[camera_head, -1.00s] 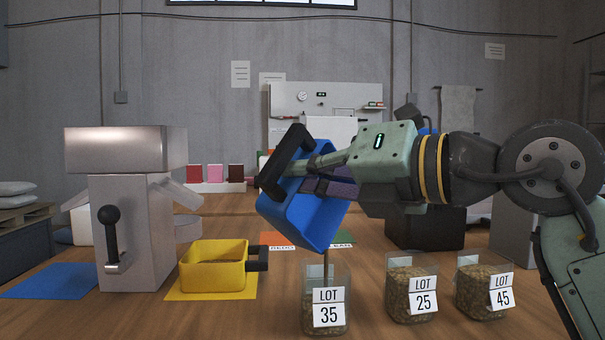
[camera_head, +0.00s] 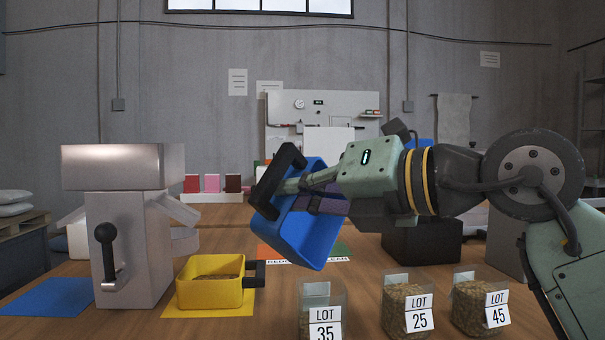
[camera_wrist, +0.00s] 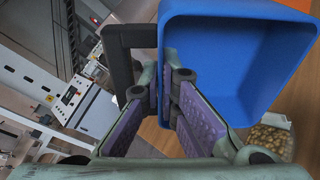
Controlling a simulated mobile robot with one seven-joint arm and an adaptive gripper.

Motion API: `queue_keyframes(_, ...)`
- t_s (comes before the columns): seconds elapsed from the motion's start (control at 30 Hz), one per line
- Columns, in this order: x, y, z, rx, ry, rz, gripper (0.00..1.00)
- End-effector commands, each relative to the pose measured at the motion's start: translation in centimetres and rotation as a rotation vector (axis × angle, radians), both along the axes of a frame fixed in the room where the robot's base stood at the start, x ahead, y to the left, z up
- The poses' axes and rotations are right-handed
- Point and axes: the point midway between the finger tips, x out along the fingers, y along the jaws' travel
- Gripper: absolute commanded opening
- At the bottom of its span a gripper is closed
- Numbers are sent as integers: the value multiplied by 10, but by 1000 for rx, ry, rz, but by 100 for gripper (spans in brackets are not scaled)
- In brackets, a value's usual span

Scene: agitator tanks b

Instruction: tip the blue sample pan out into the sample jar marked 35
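The blue sample pan (camera_head: 318,235) is held up in the air, steeply tilted, with its lower corner above the sample jar marked 35 (camera_head: 336,296). In the wrist view, the blue pan (camera_wrist: 225,60) shows a bare inside, with no grains that I can see. A clear jar with grains (camera_wrist: 270,140) shows below it there. Jar 35 stands upright at the front edge of the head view, its lower part cut off. How full it is cannot be told.
Jars marked 25 (camera_head: 408,300) and 45 (camera_head: 480,300), both with grains, stand right of jar 35. A yellow pan (camera_head: 210,293) with grains sits on a yellow mat at left, beside a grey machine with a crank (camera_head: 130,230). A black box (camera_head: 425,243) stands behind the jars.

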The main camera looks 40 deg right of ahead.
Motion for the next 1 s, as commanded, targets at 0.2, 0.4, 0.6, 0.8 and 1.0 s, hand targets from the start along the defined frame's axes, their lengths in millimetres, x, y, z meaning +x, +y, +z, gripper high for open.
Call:
queue_keyframes(0.2,6,1,3,-10,53,0,0)
queue_keyframes(0.4,11,2,7,-19,99,0,0)
queue_keyframes(0.6,20,4,9,-33,183,0,0)
queue_keyframes(0.8,29,5,10,-48,266,0,0)
queue_keyframes(1.0,37,6,9,-60,337,0,0)
